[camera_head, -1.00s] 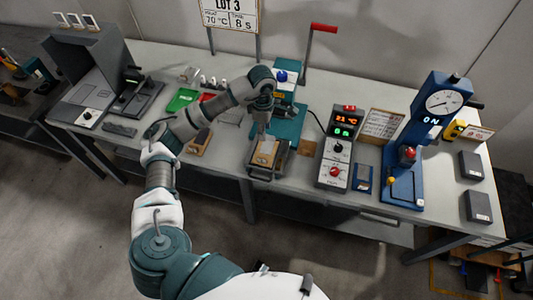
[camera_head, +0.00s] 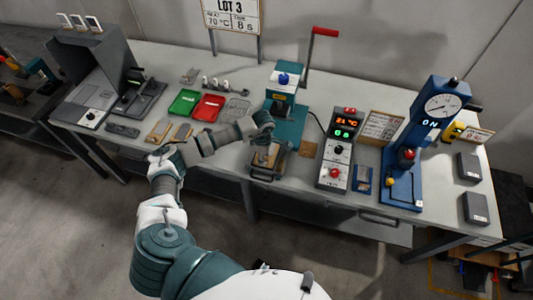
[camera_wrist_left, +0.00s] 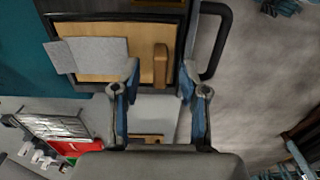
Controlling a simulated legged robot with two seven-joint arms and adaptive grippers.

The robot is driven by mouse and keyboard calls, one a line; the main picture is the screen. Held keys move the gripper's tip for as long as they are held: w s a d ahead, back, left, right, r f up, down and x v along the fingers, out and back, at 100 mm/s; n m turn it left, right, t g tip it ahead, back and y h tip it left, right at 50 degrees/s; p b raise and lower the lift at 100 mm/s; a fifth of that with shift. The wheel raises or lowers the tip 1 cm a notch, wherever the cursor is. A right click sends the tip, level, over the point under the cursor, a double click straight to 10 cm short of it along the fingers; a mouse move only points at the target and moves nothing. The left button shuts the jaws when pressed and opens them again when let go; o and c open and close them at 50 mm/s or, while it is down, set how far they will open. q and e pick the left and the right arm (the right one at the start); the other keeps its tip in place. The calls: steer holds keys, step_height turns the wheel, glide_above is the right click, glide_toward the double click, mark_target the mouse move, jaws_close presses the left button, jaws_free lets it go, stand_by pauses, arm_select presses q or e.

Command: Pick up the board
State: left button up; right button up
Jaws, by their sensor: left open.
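The wooden board (camera_head: 264,160) lies in a dark tray with a black handle, in front of the teal press. In the left wrist view the board (camera_wrist_left: 92,68) carries a grey sheet (camera_wrist_left: 98,53) and a raised wooden block (camera_wrist_left: 161,66). My left gripper (camera_wrist_left: 160,78) is open, its two blue-grey fingertips on either side of the block's near end. Nothing is held, and I cannot tell whether the fingers touch the block. In the head view my left gripper (camera_head: 268,142) is over the tray and partly hides the board. My right gripper is not in view.
The teal press (camera_head: 285,100) with a red-handled lever stands behind the tray. A control box (camera_head: 337,150) and a blue gauge press (camera_head: 405,155) stand to the right. Green (camera_head: 184,102) and red (camera_head: 208,107) trays and wooden pieces (camera_head: 160,131) lie to the left.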

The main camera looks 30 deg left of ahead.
arm_select(q)
steer(key=shift+a+f, duration=0.15)
steer(key=shift+f, duration=0.7)
steer(key=shift+r, duration=0.1)
jaws_close()
